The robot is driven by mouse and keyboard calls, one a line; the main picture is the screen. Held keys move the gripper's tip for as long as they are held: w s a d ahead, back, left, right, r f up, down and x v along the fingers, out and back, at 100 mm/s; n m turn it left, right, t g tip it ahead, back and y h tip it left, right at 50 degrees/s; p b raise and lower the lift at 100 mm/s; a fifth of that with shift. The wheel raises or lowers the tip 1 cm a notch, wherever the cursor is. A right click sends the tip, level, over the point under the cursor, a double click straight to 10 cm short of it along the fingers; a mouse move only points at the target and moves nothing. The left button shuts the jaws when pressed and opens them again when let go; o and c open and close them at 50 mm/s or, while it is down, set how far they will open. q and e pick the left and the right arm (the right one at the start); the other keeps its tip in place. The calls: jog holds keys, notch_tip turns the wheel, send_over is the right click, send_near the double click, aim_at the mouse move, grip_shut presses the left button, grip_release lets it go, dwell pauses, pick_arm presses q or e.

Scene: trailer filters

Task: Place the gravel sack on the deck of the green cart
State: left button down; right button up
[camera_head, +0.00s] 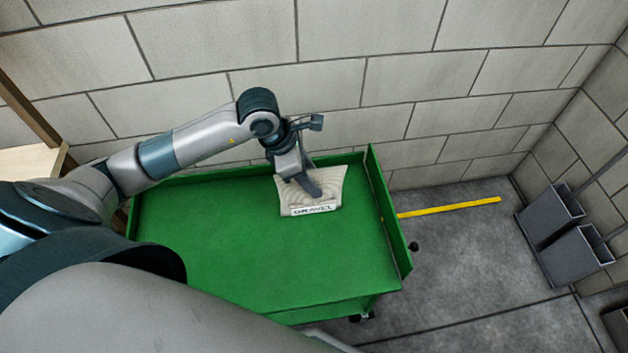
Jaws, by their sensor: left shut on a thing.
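The gravel sack (327,186) is pale with a "GRAVEL" label on its near edge. It shows over the far right part of the green cart (220,255), close to the cart's right end wall. My left gripper (312,188) is shut on the gravel sack from above. I cannot tell whether the sack rests on the deck or hangs just above it. The cart's deck is otherwise bare where it shows; my own arm hides its near left part. My right gripper is not in view.
A block wall (390,80) runs close behind the cart. A yellow strip (450,207) lies on the grey floor to the right. A wooden shelf or frame (30,160) is at the left edge.

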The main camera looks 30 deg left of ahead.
pick_arm(q)
jog(key=shift+w+a, duration=0.1)
jog(key=shift+w, duration=0.05)
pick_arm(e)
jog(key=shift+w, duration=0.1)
pick_arm(q)
notch_tip(320, 180, down, 4)
jog(key=shift+r+p, duration=0.1)
jog(key=shift+p, duration=0.2)
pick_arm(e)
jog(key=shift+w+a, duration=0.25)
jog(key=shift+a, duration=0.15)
pick_arm(q)
jog(key=shift+f, duration=0.2)
jog(key=c, duration=0.9)
grip_release()
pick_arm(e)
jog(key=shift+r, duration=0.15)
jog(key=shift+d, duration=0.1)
